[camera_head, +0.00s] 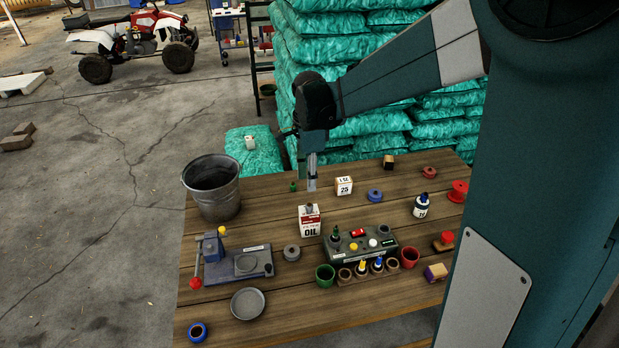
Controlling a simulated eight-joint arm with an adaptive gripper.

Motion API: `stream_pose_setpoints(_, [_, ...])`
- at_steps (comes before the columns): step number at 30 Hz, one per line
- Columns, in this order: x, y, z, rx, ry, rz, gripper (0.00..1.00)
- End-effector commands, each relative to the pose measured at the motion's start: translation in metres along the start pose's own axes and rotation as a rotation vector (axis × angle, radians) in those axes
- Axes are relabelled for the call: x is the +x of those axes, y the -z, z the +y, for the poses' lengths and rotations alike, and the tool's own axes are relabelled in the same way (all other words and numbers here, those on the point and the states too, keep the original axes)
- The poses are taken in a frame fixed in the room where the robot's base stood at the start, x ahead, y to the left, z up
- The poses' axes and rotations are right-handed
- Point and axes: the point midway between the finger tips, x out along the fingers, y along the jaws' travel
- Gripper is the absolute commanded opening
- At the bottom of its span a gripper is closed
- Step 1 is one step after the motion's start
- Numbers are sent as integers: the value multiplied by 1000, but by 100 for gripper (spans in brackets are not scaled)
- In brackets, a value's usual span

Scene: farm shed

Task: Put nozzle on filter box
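My gripper (312,183) points down over the back of the wooden table, just behind the white and red oil can (309,222). Its fingers show as one narrow grey shape, so I cannot tell whether they are open. No held object is visible. A small green piece (293,187) is left of the fingertips; I cannot tell whether it is the nozzle. A white box marked 25 (344,189) stands to the right of the fingertips. I cannot tell which box is the filter box.
A metal bucket (213,190) stands at the table's left. A lever device (240,263), a grey dish (248,304) and a grey-green panel (358,243) with cups occupy the front. Green sacks (380,145) are stacked behind.

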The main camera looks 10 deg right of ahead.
Motion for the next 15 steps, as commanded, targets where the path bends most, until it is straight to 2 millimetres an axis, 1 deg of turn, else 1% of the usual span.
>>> stream_pose_setpoints(5, [-2, 0, 2, -8, 3, 0, 31])
stream_pose_setpoints(8, [-6, 1, 6, -28, 11, -1, 31])
stream_pose_setpoints(11, [-12, 3, 12, -62, 24, -1, 31])
stream_pose_setpoints(15, [-26, 6, 26, -137, 54, 0, 31])
